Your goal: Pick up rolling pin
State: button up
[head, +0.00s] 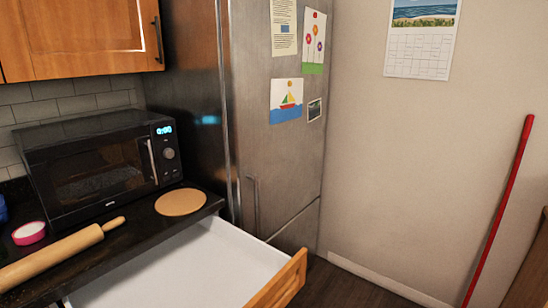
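A wooden rolling pin (54,256) lies on the dark countertop (110,237) at the lower left of the head view. It lies at a slant in front of the microwave, with one handle toward the right. Its left end is cut off by the picture's edge. My gripper is not in view.
A black microwave (98,170) stands behind the pin. A pink-rimmed bowl (29,233) and a round tan board (180,202) lie nearby. An open white drawer (190,270) juts out below the counter. A steel fridge (270,150) stands beyond. A red pole (500,205) leans right.

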aim_at(13, 276)
jog(key=u, duration=1.3)
